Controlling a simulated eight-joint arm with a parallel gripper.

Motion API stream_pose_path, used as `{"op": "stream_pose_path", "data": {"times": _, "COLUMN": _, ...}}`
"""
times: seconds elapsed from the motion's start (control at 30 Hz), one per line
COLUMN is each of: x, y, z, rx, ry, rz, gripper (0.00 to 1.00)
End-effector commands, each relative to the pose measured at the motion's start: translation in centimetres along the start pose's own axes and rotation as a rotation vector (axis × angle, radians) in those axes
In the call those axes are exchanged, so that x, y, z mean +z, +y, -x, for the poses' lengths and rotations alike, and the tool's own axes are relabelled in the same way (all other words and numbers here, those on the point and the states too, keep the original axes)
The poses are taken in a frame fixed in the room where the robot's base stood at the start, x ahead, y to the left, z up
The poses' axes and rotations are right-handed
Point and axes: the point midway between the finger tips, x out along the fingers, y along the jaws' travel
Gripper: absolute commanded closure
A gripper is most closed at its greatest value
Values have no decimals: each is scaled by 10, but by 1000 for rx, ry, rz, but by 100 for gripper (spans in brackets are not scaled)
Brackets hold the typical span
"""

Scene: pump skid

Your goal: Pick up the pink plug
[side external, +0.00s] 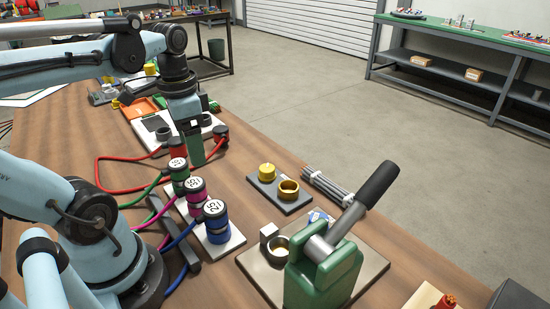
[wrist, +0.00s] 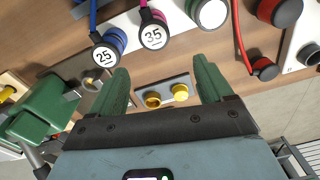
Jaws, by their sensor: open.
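The pink plug (side external: 196,200) stands upright in its socket in the row of plugs, with a black-ringed white numbered cap and a pink cable. In the wrist view the pink plug (wrist: 153,36) lies above the fingertips, its cap reading 35. My gripper (side external: 197,163) points down near the far end of the row, apart from the pink plug. In the wrist view my gripper (wrist: 163,70) has its two green fingers spread wide with nothing between them.
A blue plug (side external: 215,234) stands nearer the camera and a green plug (side external: 179,186) beyond the pink one. Red plugs and cables lie near my gripper. A grey plate with yellow parts (side external: 288,191) and a green lever press (side external: 323,278) stand to the right.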

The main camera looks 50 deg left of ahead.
Motion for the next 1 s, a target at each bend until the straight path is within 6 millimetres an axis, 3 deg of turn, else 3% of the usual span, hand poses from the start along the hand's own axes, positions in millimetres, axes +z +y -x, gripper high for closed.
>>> {"op": "stream_pose_path", "data": {"times": 0.17, "x": 9, "y": -3, "z": -2, "rx": 29, "ry": -42, "rz": -18, "gripper": 20}}
{"op": "stream_pose_path", "data": {"times": 0.6, "x": 11, "y": -1, "z": -54, "rx": 27, "ry": -39, "rz": -18, "gripper": 20}}
{"op": "stream_pose_path", "data": {"times": 1.0, "x": 13, "y": 2, "z": -74, "rx": 27, "ry": -39, "rz": -18, "gripper": 20}}
